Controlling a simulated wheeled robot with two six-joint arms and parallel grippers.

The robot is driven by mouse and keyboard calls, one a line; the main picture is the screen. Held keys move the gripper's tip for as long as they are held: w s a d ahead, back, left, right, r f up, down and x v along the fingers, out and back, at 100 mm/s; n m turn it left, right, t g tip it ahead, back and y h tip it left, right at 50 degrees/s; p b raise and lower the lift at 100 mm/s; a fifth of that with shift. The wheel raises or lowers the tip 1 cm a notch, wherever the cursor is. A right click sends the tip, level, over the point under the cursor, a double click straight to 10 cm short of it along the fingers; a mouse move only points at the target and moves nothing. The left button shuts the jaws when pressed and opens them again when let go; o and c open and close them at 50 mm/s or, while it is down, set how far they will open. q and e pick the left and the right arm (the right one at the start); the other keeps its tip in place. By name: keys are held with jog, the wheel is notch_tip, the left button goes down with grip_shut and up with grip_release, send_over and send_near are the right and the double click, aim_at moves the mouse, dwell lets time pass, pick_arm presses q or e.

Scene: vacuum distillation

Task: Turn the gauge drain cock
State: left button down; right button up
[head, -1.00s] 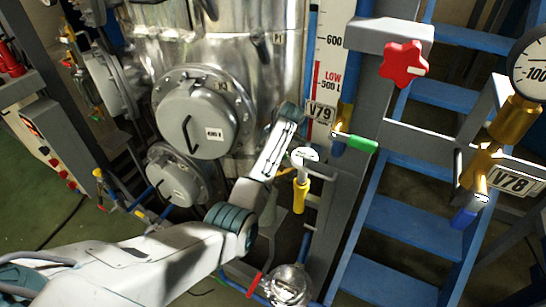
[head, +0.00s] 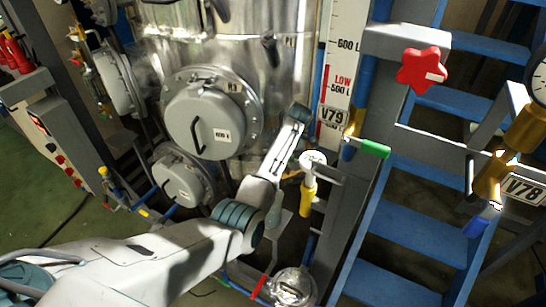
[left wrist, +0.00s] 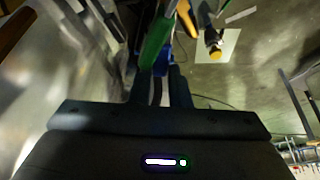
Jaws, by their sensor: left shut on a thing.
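In the left wrist view a green lever handle (left wrist: 157,42) runs down to my left gripper (left wrist: 160,78). The dark fingers are shut on its near end. A blue part lies beside the handle and an orange-yellow part (left wrist: 187,17) is above it. In the head view my left arm reaches up in front of the vessel, and its gripper is hidden behind the arm. There, a green-handled valve (head: 371,148) sits by the V79 tag (head: 331,117). I cannot tell whether it is the handle I hold. My right gripper is out of view.
The steel vessel (head: 285,75) stands behind my arm. A yellow-handled valve (head: 307,197) is just right of the arm. A red star knob (head: 421,69) and blue stairs (head: 405,213) are at right. A red lever (head: 258,286) is low in front.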

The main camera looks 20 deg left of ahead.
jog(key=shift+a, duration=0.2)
pick_arm(q)
jog(key=c, duration=1.5)
grip_release()
jog(key=shift+o, duration=0.7)
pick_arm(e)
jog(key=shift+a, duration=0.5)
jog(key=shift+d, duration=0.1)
